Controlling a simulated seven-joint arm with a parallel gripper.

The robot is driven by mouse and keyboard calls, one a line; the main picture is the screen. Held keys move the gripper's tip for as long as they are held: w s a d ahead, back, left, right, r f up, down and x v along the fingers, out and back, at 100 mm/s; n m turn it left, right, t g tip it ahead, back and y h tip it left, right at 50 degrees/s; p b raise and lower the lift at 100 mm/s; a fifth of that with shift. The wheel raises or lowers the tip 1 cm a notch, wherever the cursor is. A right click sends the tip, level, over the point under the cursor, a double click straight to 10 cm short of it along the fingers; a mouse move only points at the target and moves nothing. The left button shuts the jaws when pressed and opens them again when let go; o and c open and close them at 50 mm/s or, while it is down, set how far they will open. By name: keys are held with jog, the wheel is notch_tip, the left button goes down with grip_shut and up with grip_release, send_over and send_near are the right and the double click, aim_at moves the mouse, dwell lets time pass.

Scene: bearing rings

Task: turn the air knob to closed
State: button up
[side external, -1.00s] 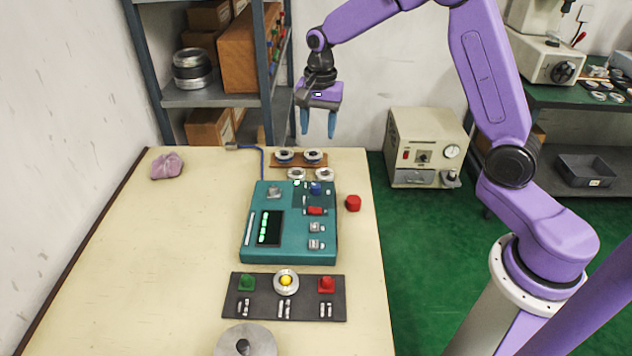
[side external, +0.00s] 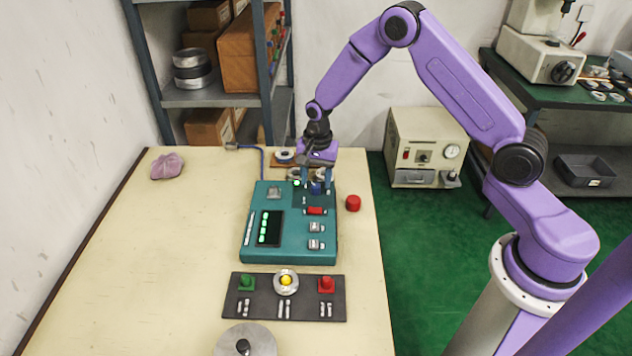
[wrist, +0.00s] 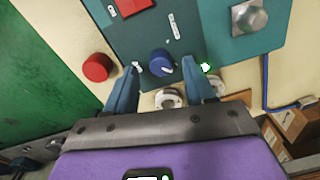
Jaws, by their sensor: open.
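The blue air knob (side external: 316,189) is on the dark plate at the far right corner of the teal control box (side external: 259,258). In the wrist view the knob (wrist: 160,60) shows a pale pointer mark on its lower right side. My gripper (side external: 317,182) points down over the knob, with its blue fingers open. In the wrist view the fingers (wrist: 160,70) stand to the left and right of the knob, with a gap on each side. I cannot tell how far the tips are above the plate. The small label text is unreadable.
A green lamp (wrist: 206,67) glows beside the right finger. A red round button (side external: 353,203) stands right of the box. Metal rings (wrist: 168,98) lie behind it. A red switch (side external: 315,211) and grey knobs share the panel. The table's left side is mostly clear.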

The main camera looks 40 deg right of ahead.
jog(key=shift+f, duration=0.9)
grip_shut()
